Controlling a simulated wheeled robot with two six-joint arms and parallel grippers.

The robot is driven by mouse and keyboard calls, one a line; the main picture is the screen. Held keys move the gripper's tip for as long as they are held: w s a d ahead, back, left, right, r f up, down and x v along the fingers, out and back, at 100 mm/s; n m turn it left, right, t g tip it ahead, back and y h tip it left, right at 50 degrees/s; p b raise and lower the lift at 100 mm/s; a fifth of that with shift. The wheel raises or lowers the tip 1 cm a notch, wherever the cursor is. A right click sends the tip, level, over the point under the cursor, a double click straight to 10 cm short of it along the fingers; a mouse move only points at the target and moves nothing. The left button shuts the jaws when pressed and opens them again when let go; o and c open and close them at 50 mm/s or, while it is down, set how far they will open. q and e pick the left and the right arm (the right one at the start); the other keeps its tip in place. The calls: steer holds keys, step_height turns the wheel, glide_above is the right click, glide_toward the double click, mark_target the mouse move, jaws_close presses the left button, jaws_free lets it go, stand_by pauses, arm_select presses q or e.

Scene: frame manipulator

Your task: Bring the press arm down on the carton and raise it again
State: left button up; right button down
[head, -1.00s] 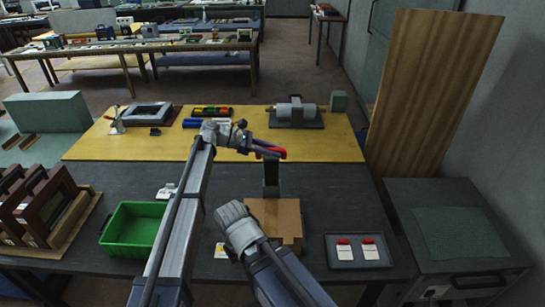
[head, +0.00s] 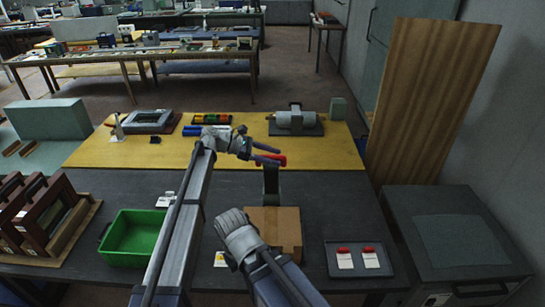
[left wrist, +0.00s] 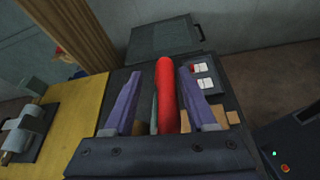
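The press stands at the front middle of the dark table, with a dark post (head: 271,184) and a red handle (head: 277,160) at its top. A brown boxy block (head: 275,222) lies in front of the post; I cannot tell carton from press base there. My left gripper (head: 267,154) is at the red handle. In the left wrist view the red handle (left wrist: 166,92) stands between the two purple fingers of my left gripper (left wrist: 162,98). The fingers are apart, with a gap on the handle's left side. My right arm comes up beside the brown block; its fingertips are hidden.
A green bin (head: 133,240) stands left of my left arm. A dark tray (head: 359,268) with two red-and-white items lies right of the block. Brown frames (head: 38,215) stand at the far left. A motor-like cylinder (head: 295,120) sits on the yellow board (head: 330,150) behind.

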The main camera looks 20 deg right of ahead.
arm_select(q)
steer(key=p+v, duration=0.3)
steer(key=v, duration=0.4)
steer(key=shift+a+r, duration=0.15)
steer(key=shift+a, duration=0.2)
steer(key=shift+w, duration=0.1)
